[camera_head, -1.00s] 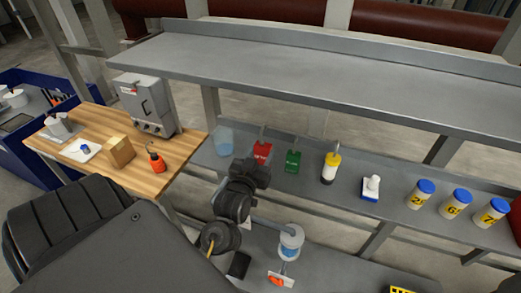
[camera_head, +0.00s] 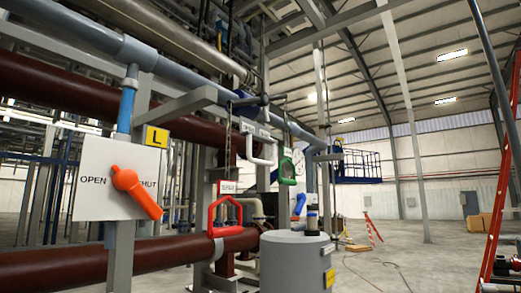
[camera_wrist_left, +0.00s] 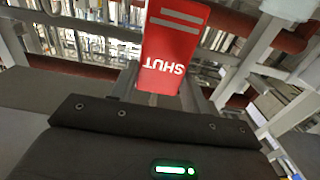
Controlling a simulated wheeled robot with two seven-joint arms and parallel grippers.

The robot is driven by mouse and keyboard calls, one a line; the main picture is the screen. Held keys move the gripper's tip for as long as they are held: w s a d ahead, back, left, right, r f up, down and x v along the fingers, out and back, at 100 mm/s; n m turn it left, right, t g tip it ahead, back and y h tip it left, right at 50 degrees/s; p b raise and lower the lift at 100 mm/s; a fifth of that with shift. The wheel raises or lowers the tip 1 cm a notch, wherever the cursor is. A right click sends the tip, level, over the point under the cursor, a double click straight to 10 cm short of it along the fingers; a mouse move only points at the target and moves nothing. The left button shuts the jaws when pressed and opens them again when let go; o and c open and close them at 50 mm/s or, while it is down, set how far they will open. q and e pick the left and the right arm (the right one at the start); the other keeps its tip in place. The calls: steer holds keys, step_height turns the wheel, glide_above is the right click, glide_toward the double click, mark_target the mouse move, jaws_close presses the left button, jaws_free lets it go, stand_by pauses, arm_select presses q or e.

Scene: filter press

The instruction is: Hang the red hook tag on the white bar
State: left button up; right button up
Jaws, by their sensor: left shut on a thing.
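My left gripper (camera_wrist_left: 160,92) is shut on the red tag (camera_wrist_left: 172,45). The tag is a flat red plate with grey stripes and the word SHUT, upside down in the left wrist view. It sticks out beyond the fingertips; its hook cannot be made out. A white bent bar (camera_head: 262,150) is in the middle of the head view, under small signs on the pipework. Neither gripper shows in the head view, so the distance from tag to bar cannot be told.
A red bent bar (camera_head: 225,214) is lower left of the white one, a green bent bar (camera_head: 287,170) to its right. A panel (camera_head: 95,180) with an orange handle (camera_head: 136,192) stands left. A grey drum (camera_head: 294,262) is in front. Open floor lies right.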

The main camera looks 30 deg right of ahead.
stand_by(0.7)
arm_select(q)
steer(key=d+f+m+t+h+b, duration=0.1)
steer(key=d+f+m+h+b, duration=0.2)
steer(key=d+b, duration=1.1)
step_height(320, 180, down, 5)
steer(key=h, duration=0.2)
steer(key=shift+s+d+m+h, duration=0.25)
steer(key=shift+d+m+h, duration=0.1)
steer(key=shift+m+h, duration=0.05)
